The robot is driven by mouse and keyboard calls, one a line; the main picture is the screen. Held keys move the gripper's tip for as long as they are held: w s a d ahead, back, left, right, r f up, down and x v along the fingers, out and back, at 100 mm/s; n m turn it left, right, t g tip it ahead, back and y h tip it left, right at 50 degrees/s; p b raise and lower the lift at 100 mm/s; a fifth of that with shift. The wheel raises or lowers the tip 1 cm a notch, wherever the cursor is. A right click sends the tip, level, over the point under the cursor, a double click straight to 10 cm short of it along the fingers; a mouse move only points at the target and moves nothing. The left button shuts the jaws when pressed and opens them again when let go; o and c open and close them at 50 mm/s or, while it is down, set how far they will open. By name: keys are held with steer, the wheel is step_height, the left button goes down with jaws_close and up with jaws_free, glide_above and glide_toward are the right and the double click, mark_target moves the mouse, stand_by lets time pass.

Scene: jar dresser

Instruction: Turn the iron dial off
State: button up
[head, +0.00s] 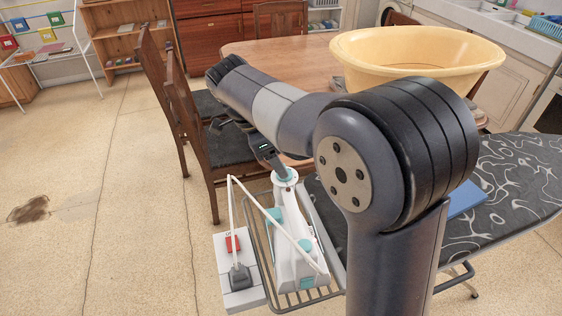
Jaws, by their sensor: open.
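The white and teal iron (296,245) rests on a wire rack (267,262) at the near end of the ironing board. I cannot clearly make out the dial; a small teal and white part shows at the iron's top end, right by my gripper. My gripper (281,170) points down at that top end, close above it or touching it; I cannot tell which. Its jaws are open but small and partly hidden. My arm covers part of the board and the rack's right side.
A white power strip (229,262) with a red switch (232,244) and a black plug (240,277) is left of the iron; a white cord loops over the iron. The patterned ironing board (510,185) is at right. Wooden chairs, a table (285,55) and a yellow basin (415,60) stand behind.

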steer(key=v, duration=0.8)
steer(key=x, duration=1)
steer(key=shift+d+f, duration=0.15)
steer(key=shift+f, duration=0.2)
steer(key=shift+r, duration=0.15)
